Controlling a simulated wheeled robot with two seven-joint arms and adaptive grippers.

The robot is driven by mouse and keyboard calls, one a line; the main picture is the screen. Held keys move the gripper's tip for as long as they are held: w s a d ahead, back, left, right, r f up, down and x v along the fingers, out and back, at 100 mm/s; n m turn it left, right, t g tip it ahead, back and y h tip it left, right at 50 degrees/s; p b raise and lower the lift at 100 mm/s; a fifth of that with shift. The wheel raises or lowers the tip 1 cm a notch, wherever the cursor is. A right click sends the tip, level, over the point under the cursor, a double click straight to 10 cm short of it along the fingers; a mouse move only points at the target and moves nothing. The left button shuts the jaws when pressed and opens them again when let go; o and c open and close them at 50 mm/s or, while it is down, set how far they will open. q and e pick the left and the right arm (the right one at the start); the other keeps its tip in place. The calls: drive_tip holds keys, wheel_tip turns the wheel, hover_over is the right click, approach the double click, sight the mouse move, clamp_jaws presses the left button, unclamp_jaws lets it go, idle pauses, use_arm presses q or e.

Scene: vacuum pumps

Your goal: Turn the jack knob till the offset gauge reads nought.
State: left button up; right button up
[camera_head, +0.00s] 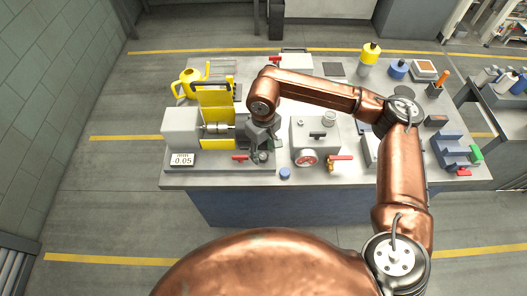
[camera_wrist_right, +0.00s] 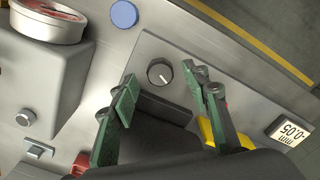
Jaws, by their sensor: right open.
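The jack knob (camera_wrist_right: 160,71) is a small dark round knob with a white pointer line, set on a grey plate in the right wrist view. My right gripper (camera_wrist_right: 164,82) is open, its green-padded fingers on either side of the knob in that view. Neither finger visibly touches it. In the head view the right gripper (camera_head: 262,156) points down at the bench's front, and I cannot make out the knob there. The offset gauge (camera_head: 182,160) reads -0.05; it shows upside down in the wrist view (camera_wrist_right: 291,132), with mm. My left gripper is not in view.
A grey box with a red-faced dial (camera_head: 306,158) stands right of the gripper. A blue round cap (camera_head: 285,173) lies near the bench's front edge. A red lever (camera_head: 240,157) is close left of the gripper. A motor and yellow guard (camera_head: 215,100) stand behind left.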

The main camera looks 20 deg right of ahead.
drive_tip(key=shift+r, duration=0.1)
drive_tip(key=shift+r+p, duration=1.15)
drive_tip(key=shift+r, duration=1.8)
drive_tip(key=shift+f, duration=0.1)
drive_tip(key=shift+c, duration=0.5)
